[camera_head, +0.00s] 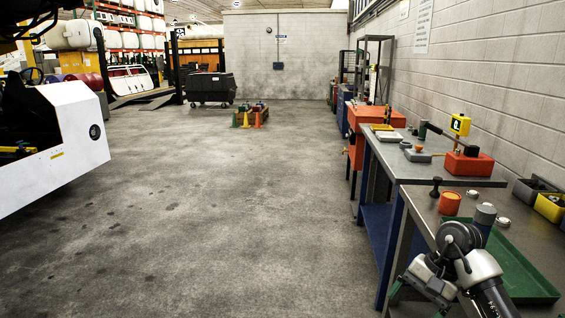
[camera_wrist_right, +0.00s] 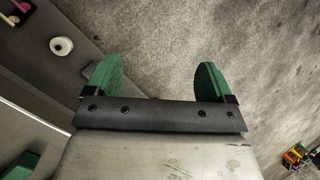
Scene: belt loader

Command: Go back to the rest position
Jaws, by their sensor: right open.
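My right gripper (camera_wrist_right: 156,80) is open and empty in the right wrist view, with its two green fingers spread apart. Grey floor shows between and beyond the fingers, and the edge of a workbench runs past the left finger. In the head view, my right arm and gripper (camera_head: 417,290) are at the bottom right, at the front edge of the near workbench (camera_head: 424,205). My left gripper is not in view.
A green tray (camera_head: 515,268) lies on the near workbench beside my right arm. A white vehicle (camera_head: 68,145) is at left. The middle floor is clear.

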